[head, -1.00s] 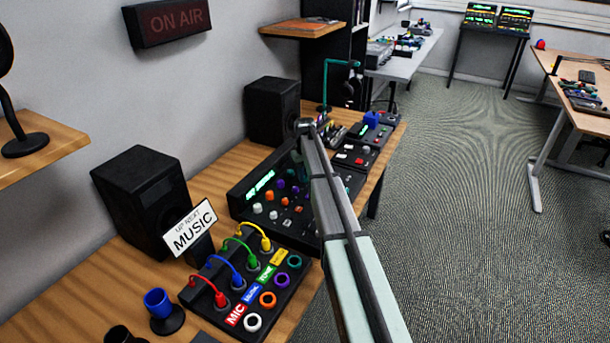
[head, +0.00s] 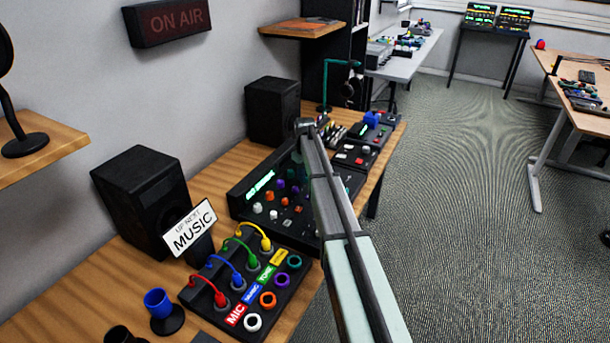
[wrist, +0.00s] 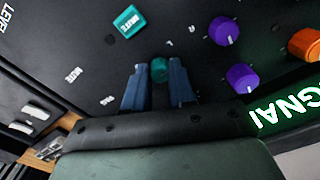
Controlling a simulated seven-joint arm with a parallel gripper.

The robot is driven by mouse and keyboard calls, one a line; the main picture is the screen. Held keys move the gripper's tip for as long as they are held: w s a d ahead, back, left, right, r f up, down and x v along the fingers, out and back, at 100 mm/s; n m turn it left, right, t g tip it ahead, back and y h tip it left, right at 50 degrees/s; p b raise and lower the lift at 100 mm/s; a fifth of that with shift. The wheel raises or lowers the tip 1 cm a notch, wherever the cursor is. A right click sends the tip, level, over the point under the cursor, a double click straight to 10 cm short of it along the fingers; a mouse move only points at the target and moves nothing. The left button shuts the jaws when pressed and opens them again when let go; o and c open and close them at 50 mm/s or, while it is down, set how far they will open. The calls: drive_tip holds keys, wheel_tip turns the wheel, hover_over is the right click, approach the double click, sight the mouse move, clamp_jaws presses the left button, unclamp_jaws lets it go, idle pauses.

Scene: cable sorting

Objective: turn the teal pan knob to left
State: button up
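The teal pan knob (wrist: 159,70) is a small round dark-teal knob on the black mixer panel (wrist: 75,45) in the wrist view. The knob's lower part and any pointer mark are hard to make out. In the head view the mixer (head: 240,200) stands on the desk, and my arm hides the gripper and the knob.
A teal square button (wrist: 128,22), purple knobs (wrist: 223,31) and an orange knob (wrist: 304,45) sit around the knob. A green lit display (wrist: 290,115) is at the lower right. A cable patch box (head: 255,275) and speakers (head: 145,200) stand near the mixer.

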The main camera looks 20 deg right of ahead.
drive_tip(key=o, duration=0.5)
drive_tip(key=shift+c, duration=0.2)
wheel_tip(320, 180, up, 14)
idle(0.4)
drive_tip(key=shift+f, duration=0.1)
